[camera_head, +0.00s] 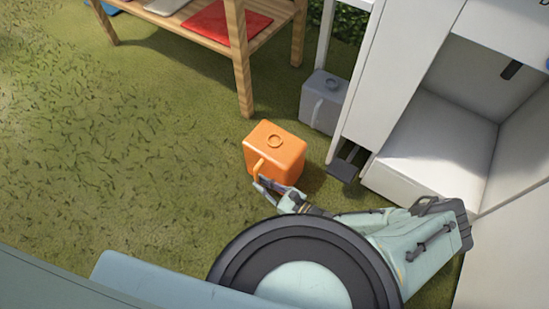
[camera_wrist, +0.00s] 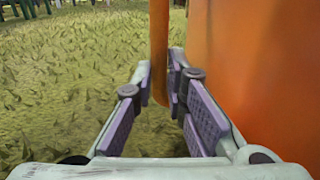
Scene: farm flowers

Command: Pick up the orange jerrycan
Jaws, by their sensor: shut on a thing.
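The orange jerrycan (camera_head: 277,149) stands upright on the grass in the head view, with its handle on the side towards my arm. My gripper (camera_head: 262,186) is at that handle, low on the near side of the can. In the wrist view the handle (camera_wrist: 159,50) comes down between the two purple-padded fingers of my gripper (camera_wrist: 160,88), which are shut on it. The can's body (camera_wrist: 250,70) fills the right of that view, beside the right finger. The lower end of the handle shows between the fingers.
A grey jerrycan (camera_head: 323,102) stands behind the orange one, by a white cabinet (camera_head: 374,85). A wooden table (camera_head: 242,60) with a red item (camera_head: 226,22) on it stands at the back. A dark pedal-like part (camera_head: 343,171) sticks out to the right. Grass at left is clear.

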